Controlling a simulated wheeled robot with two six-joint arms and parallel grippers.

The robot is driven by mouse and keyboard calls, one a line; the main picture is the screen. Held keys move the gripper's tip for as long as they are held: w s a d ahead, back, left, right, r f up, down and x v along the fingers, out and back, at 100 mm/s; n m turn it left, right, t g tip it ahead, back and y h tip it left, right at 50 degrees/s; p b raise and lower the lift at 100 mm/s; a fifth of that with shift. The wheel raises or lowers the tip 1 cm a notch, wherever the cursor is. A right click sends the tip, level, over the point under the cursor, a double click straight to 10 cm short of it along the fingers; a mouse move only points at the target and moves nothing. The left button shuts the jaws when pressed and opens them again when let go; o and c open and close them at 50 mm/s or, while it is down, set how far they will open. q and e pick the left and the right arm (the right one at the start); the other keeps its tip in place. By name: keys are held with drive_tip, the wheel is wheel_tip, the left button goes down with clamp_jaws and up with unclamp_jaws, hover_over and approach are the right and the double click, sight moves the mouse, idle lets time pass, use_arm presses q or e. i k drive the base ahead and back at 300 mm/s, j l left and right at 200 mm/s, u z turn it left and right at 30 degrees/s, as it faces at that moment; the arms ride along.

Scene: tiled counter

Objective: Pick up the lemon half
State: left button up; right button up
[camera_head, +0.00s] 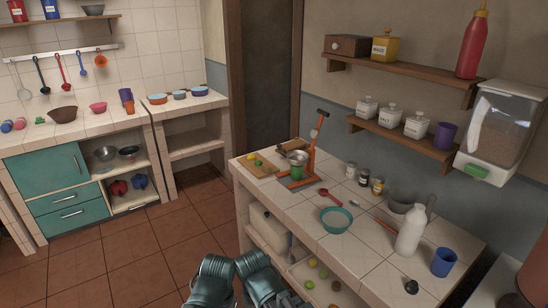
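On the tiled counter at the centre, a small wooden cutting board (264,171) lies at the far left corner. A small yellow piece (251,157) on the board looks like the lemon half; a smaller yellow-green piece lies right beside it. They are too small to tell which is cut. Teal-grey parts of my two arms show at the bottom edge, well short of the board. I cannot make out gripper fingers on either one.
An orange-framed press (311,150) with a metal bowl stands right of the board. A teal bowl (337,219), white bottle (411,232), blue cup (443,262) and several jars stand farther right. Shelves hang on the right wall. The tiled floor at left is clear.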

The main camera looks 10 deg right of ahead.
sight(251, 158)
drive_tip(key=z, duration=0.65)
drive_tip(key=i+j+z, duration=0.4)
drive_tip(key=j+z, duration=0.2)
drive_tip(key=j, duration=0.2)
drive_tip(key=i+j, duration=0.15)
drive_tip(key=j, duration=0.2)
drive_tip(key=i+j+z, duration=0.1)
drive_tip(key=j, duration=0.25)
drive_tip(key=i+j, duration=0.15)
drive_tip(key=j, duration=0.2)
drive_tip(key=i+j+z, duration=0.1)
drive_tip(key=j, duration=0.3)
drive_tip(key=i+j, duration=0.1)
drive_tip(key=j, duration=0.25)
drive_tip(key=z, duration=0.05)
